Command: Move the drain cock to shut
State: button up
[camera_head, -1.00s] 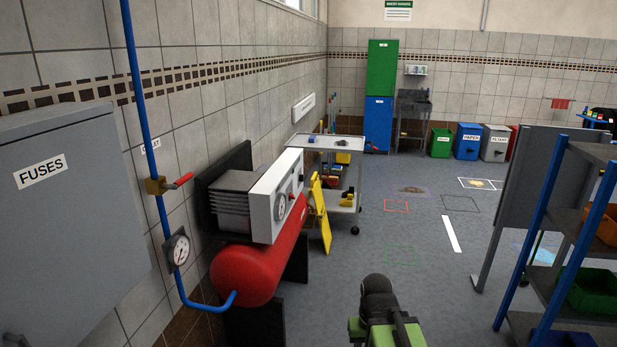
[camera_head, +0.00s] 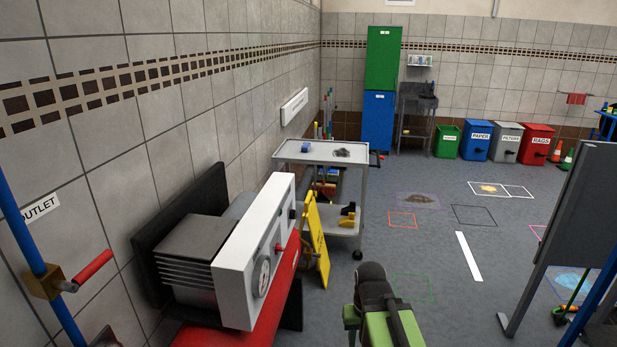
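I cannot pick out a drain cock with certainty. A red compressor tank (camera_head: 240,337) lies at lower left under a white panel (camera_head: 262,255) with a gauge; its underside is out of frame. A brass valve (camera_head: 42,284) with a red lever (camera_head: 92,270) sits on the blue pipe (camera_head: 21,232) at the left edge, beside the label OUTLET. The lever points up and right, across the pipe. My green and black arm shows at bottom centre, apart from the compressor and pipe. My gripper's fingers are not visible.
A yellow folding sign (camera_head: 317,240) stands right of the compressor, with a grey trolley (camera_head: 328,153) behind it. A dark panel (camera_head: 577,215) on legs stands at the right. The floor (camera_head: 430,250) between is mostly clear, with taped outlines.

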aim_at(318, 261)
jog(key=u, duration=3.65)
jog(key=i, duration=0.1)
jog(key=z, duration=0.35)
jog(key=k, duration=1.4)
jog(key=z, duration=1.95)
jog(key=i, duration=0.9)
jog(key=u, duration=0.1)
